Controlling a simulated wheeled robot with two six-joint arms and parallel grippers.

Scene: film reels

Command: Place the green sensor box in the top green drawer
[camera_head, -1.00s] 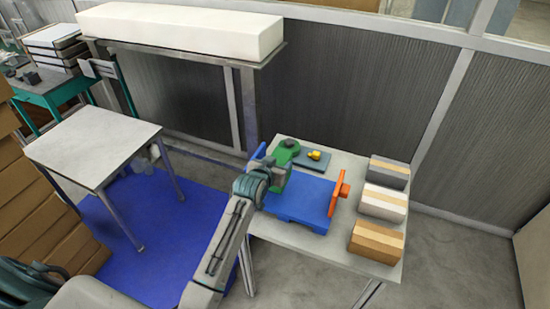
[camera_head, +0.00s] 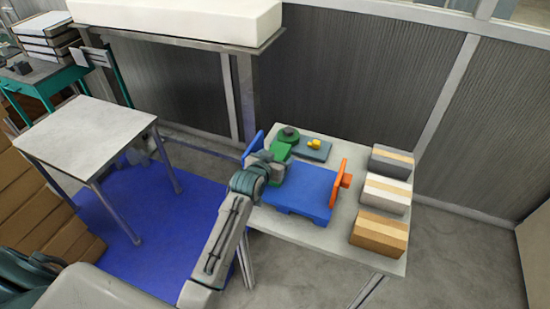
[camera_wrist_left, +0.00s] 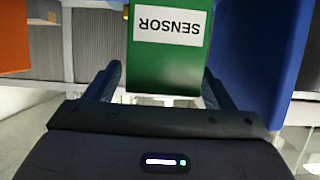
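The green sensor box (camera_wrist_left: 170,60) fills the top middle of the left wrist view. Its white SENSOR label reads upside down. In the head view the green box (camera_head: 278,151) is at the far left of the grey table, partly hidden by my left gripper (camera_head: 267,160). In the left wrist view the fingers of my left gripper (camera_wrist_left: 162,85) are on either side of the box's lower end. I cannot tell whether they press on it. No green drawer can be made out. My right gripper is not in view.
The grey table (camera_head: 340,258) carries a blue tray-like fixture (camera_head: 300,190) with an orange part (camera_head: 340,184). Behind are a green round part (camera_head: 288,133) and a dark plate (camera_head: 312,152) with a yellow piece. Several boxes (camera_head: 382,192) line the right side. A white-topped table (camera_head: 90,140) stands left.

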